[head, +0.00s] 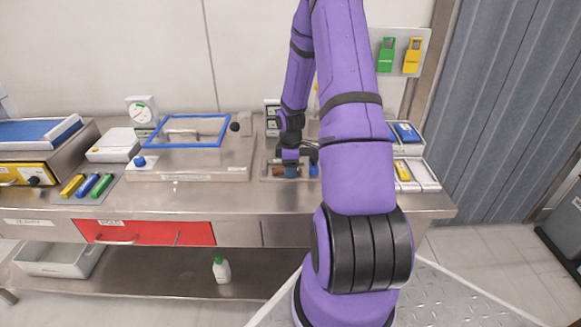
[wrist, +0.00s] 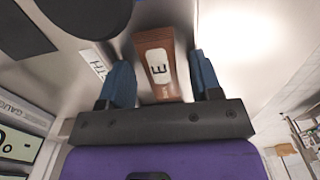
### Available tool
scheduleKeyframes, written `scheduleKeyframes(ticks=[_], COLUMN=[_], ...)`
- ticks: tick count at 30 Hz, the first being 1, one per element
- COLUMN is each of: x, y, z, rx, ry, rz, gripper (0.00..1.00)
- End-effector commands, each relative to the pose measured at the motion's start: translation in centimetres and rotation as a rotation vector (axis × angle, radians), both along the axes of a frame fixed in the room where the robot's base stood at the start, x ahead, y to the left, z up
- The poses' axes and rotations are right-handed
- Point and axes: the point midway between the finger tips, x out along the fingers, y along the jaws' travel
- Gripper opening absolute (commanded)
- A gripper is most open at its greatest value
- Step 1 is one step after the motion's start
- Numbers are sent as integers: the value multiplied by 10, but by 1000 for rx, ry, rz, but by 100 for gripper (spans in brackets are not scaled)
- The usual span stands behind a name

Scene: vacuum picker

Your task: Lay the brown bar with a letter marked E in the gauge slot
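The brown bar (wrist: 157,62) with a white label marked E shows in the wrist view between the two blue fingertips of my gripper (wrist: 163,82). A gap shows on its right side, so the fingers look open around it rather than closed on it. In the head view my gripper (head: 291,170) is low at the shallow metal tray (head: 266,178) on the bench, and a small brown part (head: 278,171) shows beside the fingers. I cannot make out the gauge slot itself.
A blue-framed metal box (head: 190,160) with a handle stands left of the tray. A dial gauge (head: 142,108) stands behind. Coloured bars (head: 88,185) lie at the left. Bins with blue (head: 406,132) and yellow (head: 403,171) pieces stand at the right. The bench front is clear.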

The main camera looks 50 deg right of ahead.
Motion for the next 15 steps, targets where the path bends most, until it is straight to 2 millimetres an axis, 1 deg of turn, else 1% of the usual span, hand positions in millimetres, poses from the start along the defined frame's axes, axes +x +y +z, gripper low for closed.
scheduleKeyframes(ticks=[5, 8, 11, 15], x=[0, 0, 0, 0], y=[0, 0, -1, -1], z=[1, 8, 21, 47], rx=[0, -1, -2, -2], ry=[0, -1, -3, -3], rz=[0, -1, -1, -2], gripper=[58, 58, 58, 58])
